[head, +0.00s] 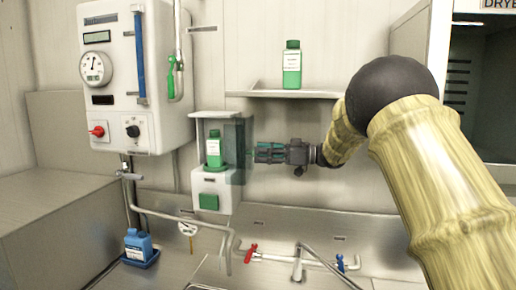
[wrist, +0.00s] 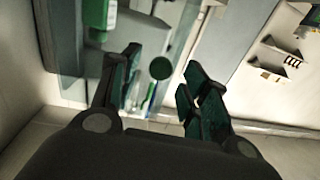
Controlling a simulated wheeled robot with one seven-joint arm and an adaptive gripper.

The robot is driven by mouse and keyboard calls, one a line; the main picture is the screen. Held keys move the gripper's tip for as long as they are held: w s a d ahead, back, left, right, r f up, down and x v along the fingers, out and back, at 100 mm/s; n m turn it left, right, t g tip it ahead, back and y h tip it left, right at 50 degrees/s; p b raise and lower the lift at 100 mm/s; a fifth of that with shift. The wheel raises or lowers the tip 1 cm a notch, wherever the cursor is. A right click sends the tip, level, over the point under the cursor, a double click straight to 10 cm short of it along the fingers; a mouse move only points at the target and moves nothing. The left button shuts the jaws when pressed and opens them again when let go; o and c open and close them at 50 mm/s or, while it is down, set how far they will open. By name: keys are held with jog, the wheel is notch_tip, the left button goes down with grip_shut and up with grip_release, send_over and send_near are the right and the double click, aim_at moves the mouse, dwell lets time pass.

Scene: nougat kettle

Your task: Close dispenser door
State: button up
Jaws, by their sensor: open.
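The white dispenser (head: 210,188) is mounted on the wall, with a green bottle (head: 214,150) inside and a green button on its lower front. Its dark see-through door (head: 236,165) stands open at the right side, leaving the bottle exposed. My gripper (head: 257,152) is just right of the door, pointing left at it; I cannot tell whether they touch. In the wrist view my gripper (wrist: 158,80) has its fingers apart. A round dark green knob-like part (wrist: 160,68) shows between them, and the bottle (wrist: 103,18) is at upper left.
A shelf (head: 285,94) with another green bottle (head: 292,66) is above my gripper. A wall unit (head: 135,75) with a gauge and knobs stands left of the dispenser. Below is a sink with a faucet (head: 298,262), and a blue bottle (head: 138,243) stands at lower left.

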jog(key=shift+w+a, duration=0.15)
jog(key=shift+a, duration=0.75)
grip_shut()
jog(key=shift+a, duration=0.1)
